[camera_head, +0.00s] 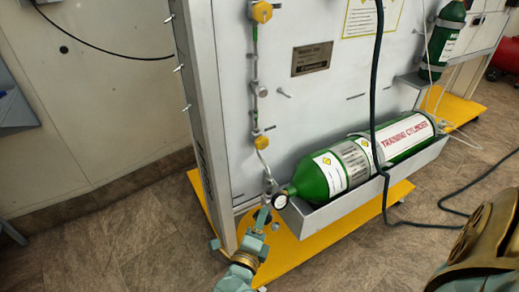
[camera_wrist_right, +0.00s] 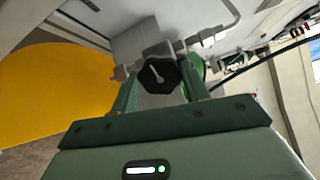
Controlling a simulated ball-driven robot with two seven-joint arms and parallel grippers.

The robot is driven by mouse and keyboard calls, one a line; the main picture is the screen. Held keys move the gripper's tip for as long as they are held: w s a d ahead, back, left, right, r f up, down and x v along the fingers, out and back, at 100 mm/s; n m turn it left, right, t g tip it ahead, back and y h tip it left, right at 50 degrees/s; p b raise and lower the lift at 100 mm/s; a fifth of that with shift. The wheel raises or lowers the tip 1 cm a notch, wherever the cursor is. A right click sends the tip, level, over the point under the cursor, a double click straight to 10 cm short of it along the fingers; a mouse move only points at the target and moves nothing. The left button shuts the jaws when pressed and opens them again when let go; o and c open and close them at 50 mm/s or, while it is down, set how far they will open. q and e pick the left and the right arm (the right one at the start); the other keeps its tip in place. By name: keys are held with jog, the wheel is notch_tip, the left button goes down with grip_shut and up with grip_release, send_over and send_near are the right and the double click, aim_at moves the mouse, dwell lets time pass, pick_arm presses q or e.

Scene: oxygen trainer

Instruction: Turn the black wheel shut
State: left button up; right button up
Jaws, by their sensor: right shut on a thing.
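The black wheel (camera_wrist_right: 160,73) shows in the right wrist view as a small faceted knob with a white mark on its face. It sits between the two green fingers of my right gripper (camera_wrist_right: 157,80), which is shut on it. In the head view my right gripper (camera_head: 262,218) is low, beside the valve end of the green training cylinder (camera_head: 330,174). The wheel is hard to make out there. A round white-faced gauge (camera_head: 280,201) is just beside the fingers. My left gripper is not in view.
The cylinder lies in a grey tray (camera_head: 372,191) on a panel over a yellow base (camera_head: 345,226). A metal line with yellow fittings (camera_head: 264,142) runs down the panel to the valve. A dark hose (camera_head: 376,80) hangs before the cylinder. Floor at left is clear.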

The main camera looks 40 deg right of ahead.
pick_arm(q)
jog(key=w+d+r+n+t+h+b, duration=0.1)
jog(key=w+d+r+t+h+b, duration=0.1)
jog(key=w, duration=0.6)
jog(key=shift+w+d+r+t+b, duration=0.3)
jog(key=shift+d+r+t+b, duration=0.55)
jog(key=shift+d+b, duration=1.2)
pick_arm(e)
jog(key=shift+s+f+m, duration=0.1)
jog(key=shift+m, duration=4.6)
jog(key=shift+f+m, duration=0.1)
jog(key=shift+m, duration=4.6)
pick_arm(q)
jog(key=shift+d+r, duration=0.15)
pick_arm(e)
jog(key=o, duration=1)
jog(key=shift+r, duration=0.1)
